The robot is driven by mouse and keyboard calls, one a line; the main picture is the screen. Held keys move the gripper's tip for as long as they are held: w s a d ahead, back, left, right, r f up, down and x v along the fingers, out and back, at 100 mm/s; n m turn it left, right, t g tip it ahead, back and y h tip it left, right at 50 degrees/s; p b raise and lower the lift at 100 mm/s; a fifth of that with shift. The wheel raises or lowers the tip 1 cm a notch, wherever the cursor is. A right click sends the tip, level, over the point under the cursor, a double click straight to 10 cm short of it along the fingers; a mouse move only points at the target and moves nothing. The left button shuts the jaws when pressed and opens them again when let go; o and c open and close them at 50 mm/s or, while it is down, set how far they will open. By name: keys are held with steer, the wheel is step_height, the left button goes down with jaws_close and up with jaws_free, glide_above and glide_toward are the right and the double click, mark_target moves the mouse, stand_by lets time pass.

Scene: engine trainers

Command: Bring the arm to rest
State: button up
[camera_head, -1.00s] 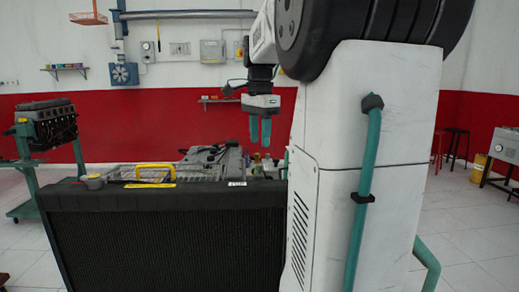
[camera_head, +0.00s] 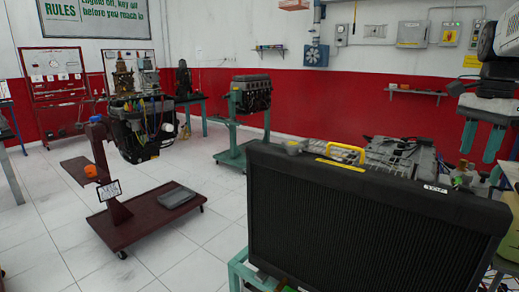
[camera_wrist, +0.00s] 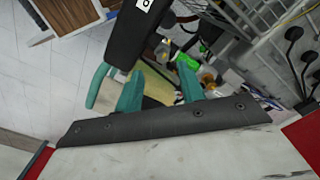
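My gripper (camera_head: 481,140) hangs at the right edge of the head view, fingers pointing down. Its two green fingers stand apart with nothing seen between them. The same gripper shows in the wrist view (camera_wrist: 160,88), also with a gap between the fingers. Behind and below the fingers, small bottles and a yellowish surface show in the wrist view. The rest of my arm is mostly cut off by the head view's right edge.
A red engine stand (camera_head: 118,225) and a green one (camera_head: 232,150) stand left. The tiled floor between is clear.

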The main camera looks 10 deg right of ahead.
steer(key=s+a+f+n, duration=0.4)
steer(key=a+n, duration=0.2)
steer(key=a, duration=0.4)
steer(key=s+a+f+n+t, duration=0.1)
steer(key=s+a+f+n, duration=0.3)
steer(key=a, duration=0.6)
steer(key=s+a+f+n, duration=0.4)
steer(key=a+f+n, duration=0.2)
steer(key=a+n, duration=0.3)
steer(key=shift+s+a, duration=0.25)
steer(key=shift+a, duration=0.35)
